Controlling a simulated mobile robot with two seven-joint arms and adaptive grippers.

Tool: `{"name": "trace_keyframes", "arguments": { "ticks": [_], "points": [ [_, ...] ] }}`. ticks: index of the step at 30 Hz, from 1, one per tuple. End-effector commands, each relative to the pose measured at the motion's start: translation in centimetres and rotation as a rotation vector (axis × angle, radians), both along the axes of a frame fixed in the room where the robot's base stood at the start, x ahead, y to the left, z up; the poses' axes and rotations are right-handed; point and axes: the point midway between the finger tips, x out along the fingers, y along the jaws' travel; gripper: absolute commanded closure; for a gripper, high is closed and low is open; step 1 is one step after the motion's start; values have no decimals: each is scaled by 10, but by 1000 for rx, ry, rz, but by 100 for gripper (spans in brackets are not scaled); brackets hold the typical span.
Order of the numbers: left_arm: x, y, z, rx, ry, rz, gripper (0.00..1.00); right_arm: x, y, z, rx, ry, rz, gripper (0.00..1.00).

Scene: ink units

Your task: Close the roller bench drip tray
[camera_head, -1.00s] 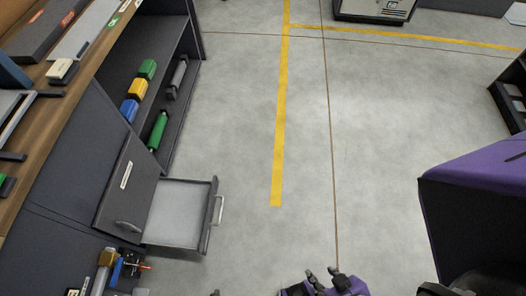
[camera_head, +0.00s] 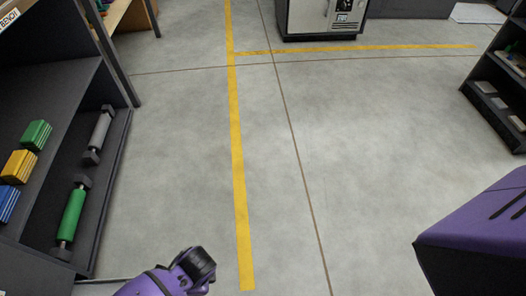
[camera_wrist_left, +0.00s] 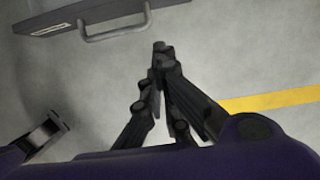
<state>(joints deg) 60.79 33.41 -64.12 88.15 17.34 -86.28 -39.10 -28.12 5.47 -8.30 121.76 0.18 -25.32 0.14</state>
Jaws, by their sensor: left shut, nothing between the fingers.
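The drip tray shows in the left wrist view as a dark grey front (camera_wrist_left: 62,18) with a pale label and a bar handle (camera_wrist_left: 118,30) at the upper left. My left gripper (camera_wrist_left: 160,48) is shut and empty. Its fingertips point toward the top of the wrist view, just right of and below the handle in the picture, with bare floor around them. In the head view the tray is mostly below the lower edge, and my purple left arm (camera_head: 165,284) comes in at the bottom. How far the tray is open is hidden. My right gripper is out of view.
A dark bench shelf (camera_head: 112,180) at the left holds a green roller (camera_head: 72,214), a grey roller (camera_head: 100,132) and coloured blocks (camera_head: 18,165). A cabinet (camera_head: 322,18) stands at the far end. A dark shelf (camera_head: 490,98) stands at the right. The taped floor between is clear.

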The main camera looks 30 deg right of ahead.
Motion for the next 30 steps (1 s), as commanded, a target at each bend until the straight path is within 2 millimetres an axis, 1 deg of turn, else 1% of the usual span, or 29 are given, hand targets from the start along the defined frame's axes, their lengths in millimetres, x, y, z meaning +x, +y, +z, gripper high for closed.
{"name": "trace_keyframes", "arguments": {
  "ticks": [1, 3, 5, 8, 11, 18, 21, 25, 30],
  "points": [
    [7, 4, -3, 22, -2, -14, 100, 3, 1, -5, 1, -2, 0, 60],
    [12, 8, -3, 38, -4, -23, 100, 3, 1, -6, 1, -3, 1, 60],
    [14, 11, -6, 44, -4, -25, 100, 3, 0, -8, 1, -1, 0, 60],
    [15, 15, -17, 44, -3, -24, 100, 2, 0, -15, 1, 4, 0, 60],
    [17, 20, -35, 42, -3, -24, 100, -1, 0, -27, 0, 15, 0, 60],
    [24, 39, -85, 41, -2, -22, 100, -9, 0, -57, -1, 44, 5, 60],
    [28, 46, -100, 40, -5, -22, 100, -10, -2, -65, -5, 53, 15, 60],
    [37, 66, -94, 40, -7, -22, 100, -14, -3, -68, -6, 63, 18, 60],
    [41, 77, -93, 37, -6, -24, 100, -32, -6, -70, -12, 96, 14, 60]
  ]
}}
